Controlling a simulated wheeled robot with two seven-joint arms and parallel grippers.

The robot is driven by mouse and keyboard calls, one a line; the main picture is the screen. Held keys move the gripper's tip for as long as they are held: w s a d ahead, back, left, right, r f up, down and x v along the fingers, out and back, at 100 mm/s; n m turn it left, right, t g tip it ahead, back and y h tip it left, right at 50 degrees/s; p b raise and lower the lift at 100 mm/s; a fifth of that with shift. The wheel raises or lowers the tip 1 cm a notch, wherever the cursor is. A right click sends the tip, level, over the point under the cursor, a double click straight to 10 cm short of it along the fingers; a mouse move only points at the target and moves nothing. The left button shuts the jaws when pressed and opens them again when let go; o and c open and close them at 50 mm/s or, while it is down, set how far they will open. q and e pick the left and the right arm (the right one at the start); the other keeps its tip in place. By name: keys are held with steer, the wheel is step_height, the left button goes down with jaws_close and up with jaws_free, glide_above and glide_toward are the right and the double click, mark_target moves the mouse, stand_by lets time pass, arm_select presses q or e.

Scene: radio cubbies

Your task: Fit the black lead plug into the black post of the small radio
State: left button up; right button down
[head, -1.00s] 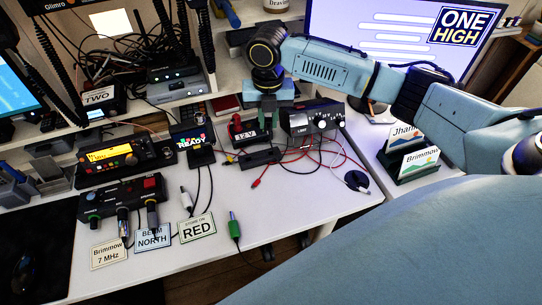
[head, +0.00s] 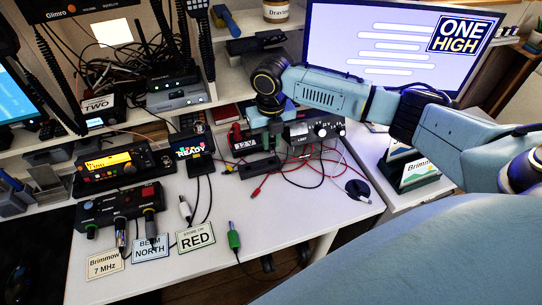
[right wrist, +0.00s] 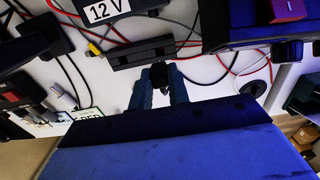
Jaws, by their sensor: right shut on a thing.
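My right gripper (head: 272,130) hangs over the back of the desk, just right of the box marked 12 V (head: 247,143). In the right wrist view its two fingers are shut on a small black piece (right wrist: 160,74), which looks like the black lead plug. It is held in front of a low black bar (right wrist: 150,52); I cannot tell whether it touches anything. A radio with an amber display (head: 110,162) stands at the left. I cannot make out which unit is the small radio, nor its black post. My left gripper is not in view.
A black supply unit with knobs (head: 313,131) stands right of the gripper. Red and black leads run loosely across the desk, with a red plug (head: 256,193) in front. A green plug (head: 233,237) lies near the front edge. The white desk (head: 295,215) is clear at front right.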

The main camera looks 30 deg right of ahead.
mark_target(271, 152)
steer(key=shift+f, duration=0.95)
step_height(271, 152, down, 3)
steer(key=shift+f, duration=0.5)
steer(key=c, duration=1.3)
jaws_free()
steer(key=shift+c, duration=0.2)
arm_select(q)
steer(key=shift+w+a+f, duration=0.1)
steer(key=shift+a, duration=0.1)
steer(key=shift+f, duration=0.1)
